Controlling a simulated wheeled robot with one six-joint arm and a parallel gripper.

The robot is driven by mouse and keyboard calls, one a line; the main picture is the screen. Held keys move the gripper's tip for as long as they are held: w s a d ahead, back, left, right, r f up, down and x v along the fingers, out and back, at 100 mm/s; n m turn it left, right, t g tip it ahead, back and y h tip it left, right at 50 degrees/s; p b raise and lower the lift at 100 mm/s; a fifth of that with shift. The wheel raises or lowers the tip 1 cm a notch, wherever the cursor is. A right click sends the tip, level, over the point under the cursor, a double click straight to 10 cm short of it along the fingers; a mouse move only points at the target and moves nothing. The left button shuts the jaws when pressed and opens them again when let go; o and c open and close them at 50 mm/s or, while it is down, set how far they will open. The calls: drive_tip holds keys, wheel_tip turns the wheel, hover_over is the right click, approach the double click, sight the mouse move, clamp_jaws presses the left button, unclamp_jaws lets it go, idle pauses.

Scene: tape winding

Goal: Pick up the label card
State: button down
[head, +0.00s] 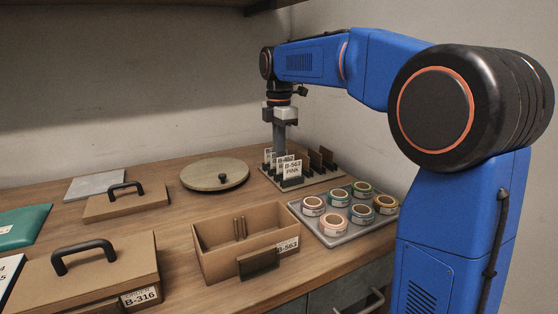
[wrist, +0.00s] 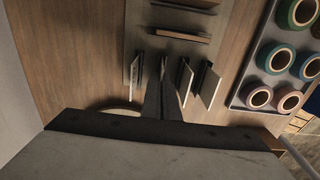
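Several white label cards stand in dark holders on a rack (head: 318,180) at the back right of the bench. The front card (head: 292,170) reads B-563 PINK; another card (head: 286,158) behind it is partly hidden. My gripper (head: 279,150) points straight down over the rack, its fingertips low among the cards behind the front one. In the wrist view my fingers (wrist: 163,92) are close together around or beside a thin upright piece, with one card (wrist: 135,82) to the left and another card (wrist: 209,86) to the right. I cannot tell whether they grip anything.
An open brown box (head: 213,261) labelled B-563 stands in front. A closed box (head: 100,274) labelled B-316 is at front left. The wall is close behind.

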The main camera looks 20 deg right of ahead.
wheel_tip(320, 180, up, 10)
drive_tip(key=shift+r, duration=0.1)
idle(0.4)
drive_tip(key=shift+s, duration=0.1)
idle(0.7)
